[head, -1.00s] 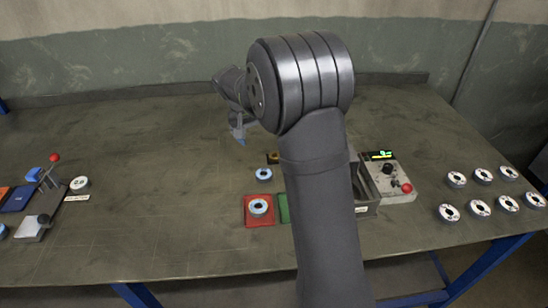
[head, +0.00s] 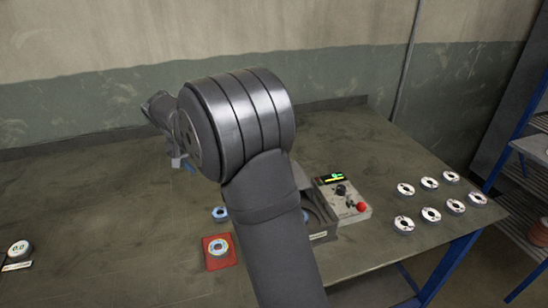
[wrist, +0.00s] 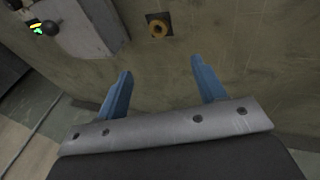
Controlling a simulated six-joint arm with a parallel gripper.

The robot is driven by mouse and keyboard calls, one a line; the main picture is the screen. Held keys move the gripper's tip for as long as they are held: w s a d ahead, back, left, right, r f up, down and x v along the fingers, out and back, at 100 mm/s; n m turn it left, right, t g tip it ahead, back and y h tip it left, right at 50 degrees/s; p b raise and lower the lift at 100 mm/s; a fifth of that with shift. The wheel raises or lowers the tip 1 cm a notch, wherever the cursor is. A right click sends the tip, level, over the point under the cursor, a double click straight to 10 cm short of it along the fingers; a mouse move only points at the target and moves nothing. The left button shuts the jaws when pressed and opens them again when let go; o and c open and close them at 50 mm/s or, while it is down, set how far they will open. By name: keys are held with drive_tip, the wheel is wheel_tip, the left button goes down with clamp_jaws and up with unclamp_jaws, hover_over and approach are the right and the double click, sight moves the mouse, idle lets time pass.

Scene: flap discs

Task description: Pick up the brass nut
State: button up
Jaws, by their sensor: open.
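The brass nut (wrist: 158,29) shows in the wrist view as a small golden ring on a dark square patch (wrist: 150,17) on the bench. In the head view my arm hides it. My gripper (wrist: 160,80) is open and empty, with its two blue fingers spread apart. The nut lies beyond the fingertips, between their lines and slightly left of centre, apart from both. In the head view part of my gripper (head: 182,164) shows left of my arm, above the bench.
A control box (head: 342,197) with a green display and red knob stands right of my arm. Several flap discs (head: 431,214) lie at the right. A red pad (head: 207,262) carries a disc (head: 219,247). The bench's left part is mostly clear.

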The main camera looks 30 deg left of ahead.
drive_tip(key=shift+w, duration=0.1)
drive_tip(key=w+d+r+n+g+y, duration=0.1)
drive_tip(key=w+d+n+g, duration=0.1)
drive_tip(key=w+n+g, duration=0.35)
drive_tip(key=shift+n+t, duration=0.55)
drive_tip(key=shift+n, duration=0.4)
drive_tip(key=f, duration=0.4)
drive_tip(key=w+f, duration=0.1)
drive_tip(key=f, duration=0.6)
drive_tip(key=shift+w+f, duration=0.3)
drive_tip(key=shift+w, duration=0.05)
wheel_tip(320, 180, down, 5)
drive_tip(key=shift+w+d+f, duration=0.1)
drive_tip(key=shift+w, duration=0.05)
drive_tip(key=c, duration=1.1)
